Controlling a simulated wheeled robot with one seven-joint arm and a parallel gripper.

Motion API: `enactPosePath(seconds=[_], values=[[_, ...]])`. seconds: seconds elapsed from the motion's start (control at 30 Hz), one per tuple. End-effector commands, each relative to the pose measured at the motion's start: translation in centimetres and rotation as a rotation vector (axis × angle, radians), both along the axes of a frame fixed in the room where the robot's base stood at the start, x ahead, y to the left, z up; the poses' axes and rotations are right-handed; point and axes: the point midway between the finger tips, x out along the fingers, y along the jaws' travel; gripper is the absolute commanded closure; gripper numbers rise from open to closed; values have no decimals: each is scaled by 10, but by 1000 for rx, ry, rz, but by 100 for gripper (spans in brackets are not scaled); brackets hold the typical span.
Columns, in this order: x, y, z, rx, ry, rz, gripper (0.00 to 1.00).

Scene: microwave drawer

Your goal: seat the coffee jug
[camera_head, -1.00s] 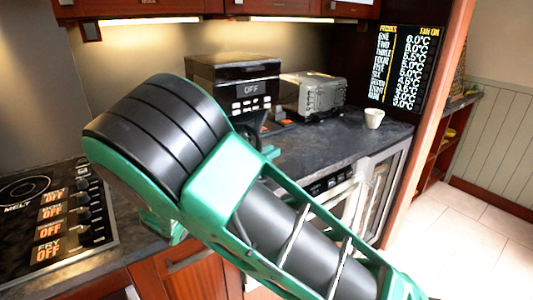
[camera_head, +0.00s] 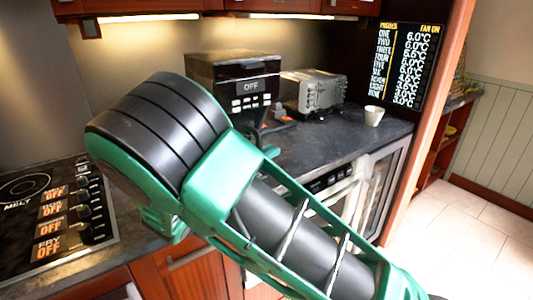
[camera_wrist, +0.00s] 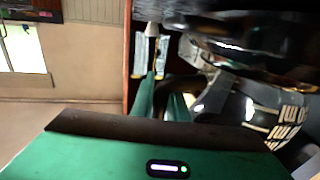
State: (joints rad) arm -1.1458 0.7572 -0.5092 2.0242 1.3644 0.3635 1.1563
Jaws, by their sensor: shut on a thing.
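The black coffee machine (camera_head: 234,85) stands on the counter with a lit OFF display and white buttons. In the wrist view its panel of white buttons (camera_wrist: 285,125) is at the right edge. My gripper (camera_wrist: 163,90) shows its green fingers in the wrist view, close beside the machine. It is shut on the coffee jug (camera_wrist: 222,98), a dark, glossy, partly see-through shape right of the fingers. In the head view my arm and the machine's shadow hide most of the jug. I cannot tell whether it touches its base.
A silver toaster (camera_head: 313,92) stands close to the right of the machine. A white cup (camera_head: 373,116) sits near the counter's right end. The hob (camera_head: 50,210) is at the left. The dark counter (camera_head: 330,135) is clear in front of the toaster.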

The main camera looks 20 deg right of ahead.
Motion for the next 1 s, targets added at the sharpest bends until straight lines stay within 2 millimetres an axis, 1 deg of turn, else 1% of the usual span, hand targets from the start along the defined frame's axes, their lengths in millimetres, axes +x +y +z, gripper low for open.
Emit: enactPosePath(seconds=[0.4, 0.43, 0.47, 0.5, 0.83, 0.93, 1.0], values=[[0, 0, -1, 0, 1, 0, 100], [0, 0, -1, 0, 1, 0, 82], [0, 0, -1, 0, 1, 0, 75], [0, 0, -1, 0, 1, 0, 65], [-1, 2, -2, 0, 4, 1, 65], [-4, 8, -2, 1, 3, 3, 65], [-8, 16, -2, 1, 3, 2, 65]])
